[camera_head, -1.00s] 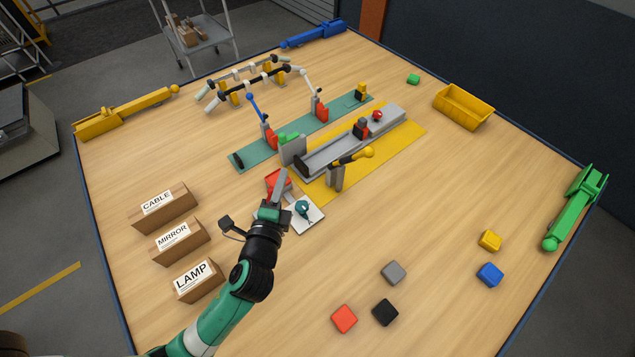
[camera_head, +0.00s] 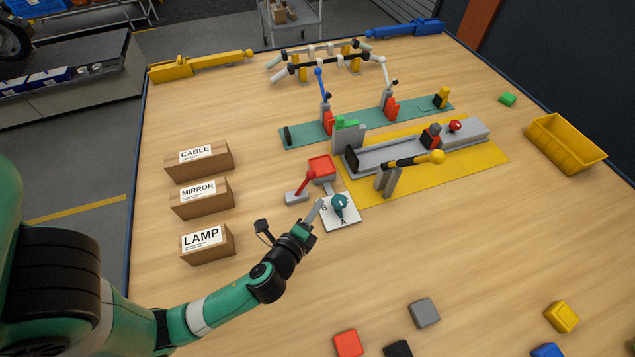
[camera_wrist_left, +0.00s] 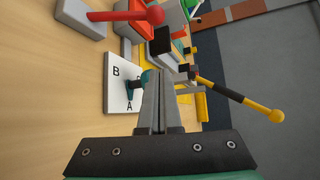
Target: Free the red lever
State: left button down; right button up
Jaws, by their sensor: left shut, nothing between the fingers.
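The red lever (camera_head: 306,182) rises at a tilt from a grey base (camera_head: 296,198), its knob close to a red-topped block (camera_head: 321,166). In the left wrist view the lever's ball knob (camera_wrist_left: 155,15) is at the top. A teal knob (camera_head: 340,204) stands on a white plate (camera_head: 343,222) lettered A and B; it also shows partly behind my fingers in the wrist view (camera_wrist_left: 131,90). My left gripper (camera_head: 319,205) is shut and empty at the plate's left edge, apart from the lever. Whether it touches the teal knob I cannot tell. My right gripper is out of view.
A grey conveyor (camera_head: 380,160) with a yellow-knobbed handle (camera_head: 437,157) lies behind and right. Boxes labelled CABLE (camera_head: 198,162), MIRROR (camera_head: 202,198) and LAMP (camera_head: 207,243) stand left. Loose blocks lie in front, including a grey one (camera_head: 424,312). A yellow bin (camera_head: 566,148) stands right.

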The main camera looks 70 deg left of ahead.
aim_at(304, 185)
pick_arm(q)
jog(key=b+x, duration=0.2)
jog(key=x, duration=0.6)
jog(key=shift+w+a+f, duration=0.15)
jog(key=shift+w+f, duration=0.05)
jog(key=shift+w+a, duration=0.3)
jog(key=shift+a, duration=0.25)
jog(key=shift+s+a+r+p, duration=0.15)
jog(key=shift+s+a+r, duration=0.15)
jog(key=shift+s, duration=0.25)
jog(key=shift+s+a+r+p, duration=0.15)
jog(key=shift+s+a+r, duration=0.15)
jog(key=shift+s, duration=0.25)
jog(key=shift+s+a, duration=0.2)
jog(key=shift+s, duration=0.2)
